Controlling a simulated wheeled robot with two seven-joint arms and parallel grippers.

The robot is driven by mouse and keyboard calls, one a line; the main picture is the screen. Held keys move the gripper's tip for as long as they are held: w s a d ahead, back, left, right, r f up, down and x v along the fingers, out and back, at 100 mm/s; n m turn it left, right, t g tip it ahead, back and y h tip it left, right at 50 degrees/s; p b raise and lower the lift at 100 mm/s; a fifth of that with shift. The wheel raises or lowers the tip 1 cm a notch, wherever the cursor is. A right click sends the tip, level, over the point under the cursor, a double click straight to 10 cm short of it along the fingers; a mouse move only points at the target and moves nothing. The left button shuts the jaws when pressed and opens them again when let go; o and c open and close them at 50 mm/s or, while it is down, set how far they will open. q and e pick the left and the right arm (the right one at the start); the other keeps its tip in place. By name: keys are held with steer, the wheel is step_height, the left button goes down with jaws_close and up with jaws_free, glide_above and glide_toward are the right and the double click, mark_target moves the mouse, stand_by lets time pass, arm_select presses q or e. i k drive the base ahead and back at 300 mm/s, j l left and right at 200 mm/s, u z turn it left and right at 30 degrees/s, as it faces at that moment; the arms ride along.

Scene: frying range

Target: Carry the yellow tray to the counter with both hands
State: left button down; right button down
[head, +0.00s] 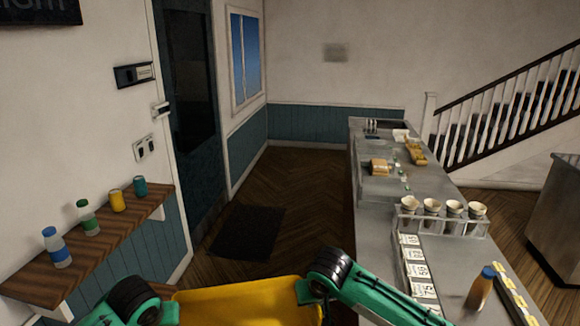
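The yellow tray (245,305) is at the bottom centre of the head view, in front of me, with its lower part cut off by the frame. My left gripper (168,312) is at the tray's left end and my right gripper (306,291) is at its right end. Both appear shut on the tray's ends, though the fingertips are mostly hidden. No support shows under the visible part of the tray. The grey counter (378,215) runs away from me on the right, and my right forearm overlaps its near part.
On the counter stand a rack of paper cups (432,206), a row of price cards (415,265), an orange bottle (480,288) and food items farther back. A wooden wall shelf (95,240) with bottles and cans is at left. The floor (305,190) between is clear, with a dark mat (247,232).

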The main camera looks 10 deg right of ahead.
mark_target(429, 182)
steer(key=z, duration=0.4)
steer(key=l+z, duration=0.1)
steer(key=z, duration=0.75)
steer(key=i+z, duration=0.1)
steer(key=z, duration=0.75)
steer(key=i+l+z, duration=0.15)
steer(key=i+z, duration=0.7)
steer(key=z, duration=0.15)
steer(key=i+l+z, duration=0.2)
steer(key=i, duration=0.25)
steer(key=i+z, duration=0.2)
steer(key=i, duration=0.25)
steer(key=i+u, duration=0.15)
steer(key=i, duration=0.35)
steer(key=i+l+u, duration=0.15)
steer(key=i, duration=0.3)
steer(key=i+u, duration=0.5)
steer(key=i+l+u, duration=0.25)
steer(key=i+u, duration=0.25)
steer(key=i+j+u, duration=0.15)
steer(key=u, duration=0.2)
steer(key=i+u, duration=0.65)
steer(key=i+j+u, duration=0.2)
steer(key=i, duration=0.25)
steer(key=i+u, duration=0.2)
steer(key=i, duration=0.3)
